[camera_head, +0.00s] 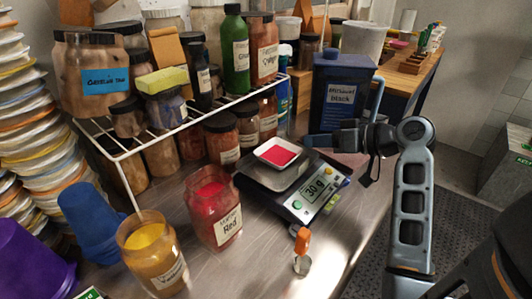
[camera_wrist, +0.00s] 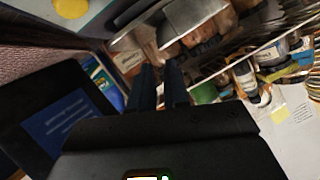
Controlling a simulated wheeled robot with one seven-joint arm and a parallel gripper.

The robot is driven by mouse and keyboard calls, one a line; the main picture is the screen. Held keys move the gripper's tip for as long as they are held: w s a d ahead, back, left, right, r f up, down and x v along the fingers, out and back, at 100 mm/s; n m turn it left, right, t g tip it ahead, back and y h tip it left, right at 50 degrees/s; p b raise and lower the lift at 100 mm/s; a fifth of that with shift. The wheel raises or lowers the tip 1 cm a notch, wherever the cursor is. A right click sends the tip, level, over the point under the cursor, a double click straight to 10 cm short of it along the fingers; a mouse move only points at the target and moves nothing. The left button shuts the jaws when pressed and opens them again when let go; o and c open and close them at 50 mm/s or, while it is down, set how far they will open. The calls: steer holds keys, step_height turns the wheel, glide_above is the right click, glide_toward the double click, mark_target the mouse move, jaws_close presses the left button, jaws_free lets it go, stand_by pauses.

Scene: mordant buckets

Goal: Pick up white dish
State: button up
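The white dish (camera_head: 277,153) is a small square dish holding bright red powder. It sits on the metal plate of the digital scale (camera_head: 318,190), whose display seems to read 30 g. My gripper (camera_head: 308,140) is above and to the right of the dish in the head view, its fingers pointing left, apart from the dish. In the wrist view my gripper's two dark fingers (camera_wrist: 160,75) stand with a gap between them and nothing in it. I cannot clearly make out the dish in the wrist view.
An open jar of red powder (camera_head: 213,207) stands close to the left of the scale. A jar of yellow powder (camera_head: 152,252) and blue cups (camera_head: 90,220) are farther left. A wire rack (camera_head: 195,118) with jars is behind. A blue container (camera_head: 340,92) stands behind my gripper.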

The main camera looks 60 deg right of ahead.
mark_target(278, 155)
steer(key=p+x, duration=0.1)
steer(key=x, duration=0.5)
steer(key=shift+w+a+f, duration=0.15)
steer(key=shift+w+f, duration=0.05)
steer(key=shift+c, duration=0.3)
jaws_close()
